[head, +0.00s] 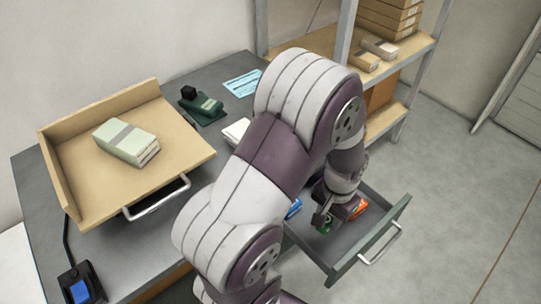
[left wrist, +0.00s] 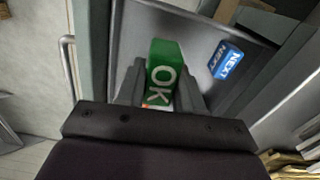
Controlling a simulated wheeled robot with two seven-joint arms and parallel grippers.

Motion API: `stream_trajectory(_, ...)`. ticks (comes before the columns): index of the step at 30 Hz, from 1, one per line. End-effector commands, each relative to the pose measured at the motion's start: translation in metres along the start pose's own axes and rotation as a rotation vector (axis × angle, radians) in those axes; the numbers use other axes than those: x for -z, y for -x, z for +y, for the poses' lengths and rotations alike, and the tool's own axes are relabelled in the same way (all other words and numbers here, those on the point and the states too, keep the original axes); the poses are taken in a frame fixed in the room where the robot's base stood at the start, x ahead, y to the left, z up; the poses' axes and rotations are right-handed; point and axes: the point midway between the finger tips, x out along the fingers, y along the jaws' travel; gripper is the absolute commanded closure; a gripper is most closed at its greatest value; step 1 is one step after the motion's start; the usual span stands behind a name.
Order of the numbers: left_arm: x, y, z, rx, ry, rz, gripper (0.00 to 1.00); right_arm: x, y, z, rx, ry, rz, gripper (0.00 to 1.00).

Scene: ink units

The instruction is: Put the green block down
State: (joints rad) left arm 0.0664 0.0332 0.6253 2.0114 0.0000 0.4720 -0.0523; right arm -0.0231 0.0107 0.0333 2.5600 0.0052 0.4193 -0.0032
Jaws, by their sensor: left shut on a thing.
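A green block (left wrist: 163,62) with white "OK" lettering is between the fingers of my left gripper (left wrist: 160,92) in the left wrist view. In the head view my left gripper (head: 323,217) reaches down into the open grey drawer (head: 345,262), and only a bit of the green block (head: 326,230) shows. My left gripper is shut on the green block. I cannot tell whether the block touches the drawer floor. My right gripper is not in view.
A blue block (left wrist: 227,62) marked "NEXT" lies in the drawer, and an orange-red thing (head: 358,209) shows beside my gripper. A wooden tray (head: 190,150) with a paper stack (head: 125,141) is on the desk. A shelf (head: 400,57) stands behind.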

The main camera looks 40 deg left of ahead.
Motion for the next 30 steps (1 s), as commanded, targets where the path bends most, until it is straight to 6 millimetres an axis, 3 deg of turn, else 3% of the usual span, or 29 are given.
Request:
stream_trajectory(5,-0.003,0.023,-0.021,0.000,0.076,0.000,0.94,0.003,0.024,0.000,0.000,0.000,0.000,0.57)
stream_trajectory(8,-0.006,0.052,-0.055,0.000,0.195,0.001,0.94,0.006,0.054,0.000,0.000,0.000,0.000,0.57)
stream_trajectory(14,-0.018,0.125,-0.152,0.001,0.515,0.002,0.94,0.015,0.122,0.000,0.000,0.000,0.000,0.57)
stream_trajectory(17,-0.039,0.168,-0.208,0.001,0.711,0.002,0.94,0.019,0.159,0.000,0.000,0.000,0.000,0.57)
stream_trajectory(21,-0.084,0.226,-0.280,0.002,0.995,0.003,0.94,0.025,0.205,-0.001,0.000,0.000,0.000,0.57)
stream_trajectory(24,-0.118,0.258,-0.318,0.002,1.167,0.003,0.94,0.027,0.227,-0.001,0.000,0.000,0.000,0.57)
stream_trajectory(30,-0.159,0.291,-0.356,0.001,1.376,0.001,0.94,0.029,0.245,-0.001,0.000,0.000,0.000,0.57)
